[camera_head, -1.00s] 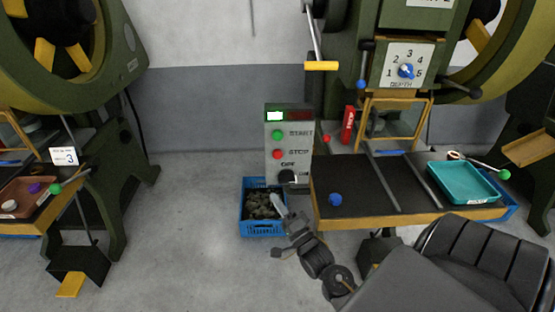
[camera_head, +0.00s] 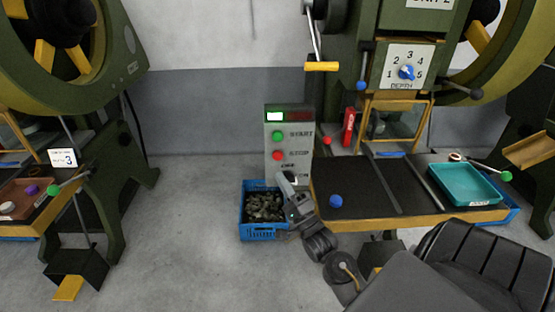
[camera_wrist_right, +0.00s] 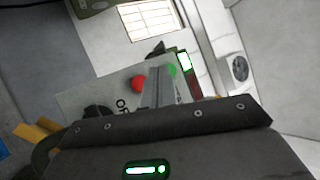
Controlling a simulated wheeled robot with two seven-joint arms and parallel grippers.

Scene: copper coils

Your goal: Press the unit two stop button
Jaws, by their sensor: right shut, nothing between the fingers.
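The grey control box (camera_head: 290,130) stands at the left end of the unit two bench. It carries a green START button (camera_head: 278,135), a red STOP button (camera_head: 278,155) below it, and a dark OFF/ON knob at the bottom, partly hidden by my gripper. My right gripper (camera_head: 281,176) is shut and empty, with its tips just below the STOP button in the head view. In the right wrist view, the red button (camera_wrist_right: 138,84) shows left of the shut fingers (camera_wrist_right: 158,80), and the green button is partly hidden behind them. I cannot tell whether the fingertips touch the box. My left gripper is not in view.
A blue crate (camera_head: 262,232) of dark metal pieces sits on the floor below the box. Another press with a bench stands at the left. Open floor lies between.

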